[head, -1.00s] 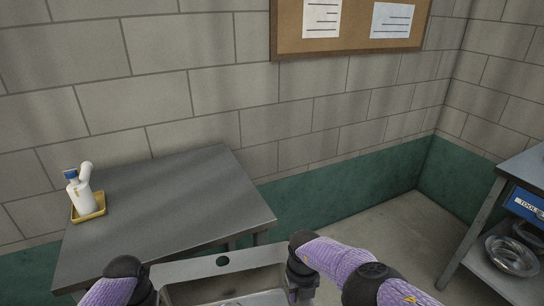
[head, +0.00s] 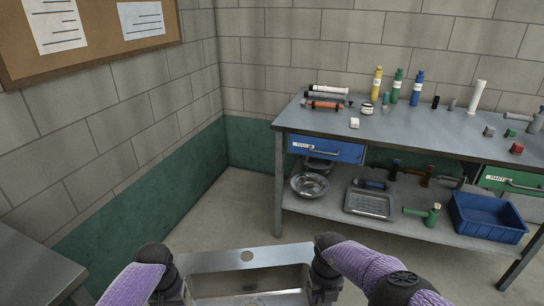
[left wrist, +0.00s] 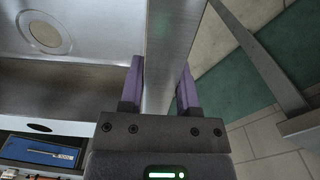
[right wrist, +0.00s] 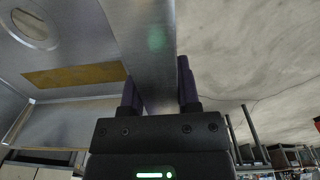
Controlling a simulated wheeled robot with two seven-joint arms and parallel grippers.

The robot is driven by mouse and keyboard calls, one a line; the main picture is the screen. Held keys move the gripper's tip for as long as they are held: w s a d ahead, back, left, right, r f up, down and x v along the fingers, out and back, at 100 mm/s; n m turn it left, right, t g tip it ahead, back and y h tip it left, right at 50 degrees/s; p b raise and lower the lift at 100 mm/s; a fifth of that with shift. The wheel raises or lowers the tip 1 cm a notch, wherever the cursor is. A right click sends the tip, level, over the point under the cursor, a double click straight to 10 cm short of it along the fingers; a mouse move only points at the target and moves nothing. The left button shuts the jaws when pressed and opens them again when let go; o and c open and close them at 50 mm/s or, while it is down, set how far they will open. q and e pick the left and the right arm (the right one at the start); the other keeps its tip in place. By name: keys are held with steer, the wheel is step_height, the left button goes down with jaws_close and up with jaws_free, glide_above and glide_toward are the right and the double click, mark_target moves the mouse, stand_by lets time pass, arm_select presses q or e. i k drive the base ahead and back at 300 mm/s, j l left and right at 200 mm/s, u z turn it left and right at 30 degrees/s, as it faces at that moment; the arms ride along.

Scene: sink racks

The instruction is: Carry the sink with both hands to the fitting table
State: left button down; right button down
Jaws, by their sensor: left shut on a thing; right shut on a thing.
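The steel sink (head: 215,261) is held in front of me at the bottom of the head view, with a round tap hole in its back ledge. Its lower part is cut off by the picture edge. My left gripper (head: 172,286) is shut on its left rim, and the left wrist view shows the rim (left wrist: 167,50) between the fingers. My right gripper (head: 324,284) is shut on its right rim (right wrist: 148,45). A long bench (head: 430,125) with tools stands ahead to the right. A plain grey table (head: 32,270) shows at the lower left. I cannot tell which is the fitting table.
The bench top holds several bottles, tubes and small parts. Its lower shelf (head: 335,204) holds a steel bowl (head: 310,186), a metal tray (head: 369,203) and a blue bin (head: 488,217). Bare floor (head: 225,205) lies between the grey table and the bench.

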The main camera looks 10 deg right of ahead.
mark_target(427, 128)
steer(key=i+l+z, duration=0.45)
steer(key=l, duration=0.25)
steer(key=i+l+z, duration=0.45)
steer(key=i+l, duration=0.1)
steer(key=i, duration=0.05)
